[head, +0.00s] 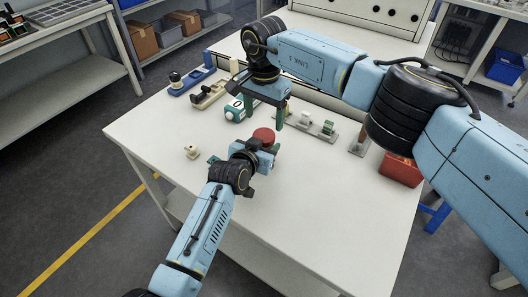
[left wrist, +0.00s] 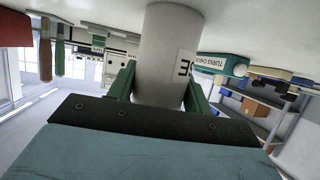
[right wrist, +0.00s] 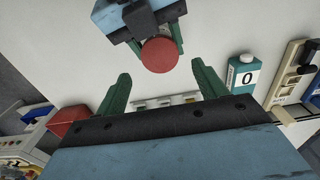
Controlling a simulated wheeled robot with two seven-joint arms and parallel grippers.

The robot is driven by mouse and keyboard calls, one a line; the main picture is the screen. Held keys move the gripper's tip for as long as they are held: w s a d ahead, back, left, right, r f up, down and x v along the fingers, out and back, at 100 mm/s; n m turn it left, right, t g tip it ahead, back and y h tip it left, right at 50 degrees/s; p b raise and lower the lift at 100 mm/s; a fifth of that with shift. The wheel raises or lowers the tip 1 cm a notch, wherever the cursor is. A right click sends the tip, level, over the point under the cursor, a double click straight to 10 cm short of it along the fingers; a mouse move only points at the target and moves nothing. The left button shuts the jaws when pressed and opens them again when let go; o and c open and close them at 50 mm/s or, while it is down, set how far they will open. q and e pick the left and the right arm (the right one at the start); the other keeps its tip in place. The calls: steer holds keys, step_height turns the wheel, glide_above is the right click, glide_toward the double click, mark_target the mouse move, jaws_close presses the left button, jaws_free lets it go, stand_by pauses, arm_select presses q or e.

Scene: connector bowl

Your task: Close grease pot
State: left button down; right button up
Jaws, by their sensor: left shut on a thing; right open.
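The grease pot shows in the left wrist view as a pale upright cylinder (left wrist: 165,55) with a partly visible label. My left gripper (left wrist: 160,85) is shut around its side. In the head view the left gripper (head: 264,148) is at the middle of the table. A round red lid (head: 264,135) shows on top there and in the right wrist view (right wrist: 160,55); I cannot tell how tightly it sits. My right gripper (head: 263,112) is open and empty, pointing down just behind the lid. Its green fingers show apart in the right wrist view (right wrist: 162,85).
A grey fixture (head: 314,126) stands behind right, and blue (head: 190,80) and beige (head: 208,95) fixtures at the back left. A small cream part (head: 191,151) lies left. A red bin (head: 400,170) is at right. The front table is clear.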

mark_target(264, 135)
step_height(264, 135, down, 6)
steer(key=shift+r, duration=0.1)
stand_by(0.4)
steer(key=c, duration=1)
steer(key=m, duration=0.6)
steer(key=o, duration=1.1)
steer(key=shift+c, duration=0.2)
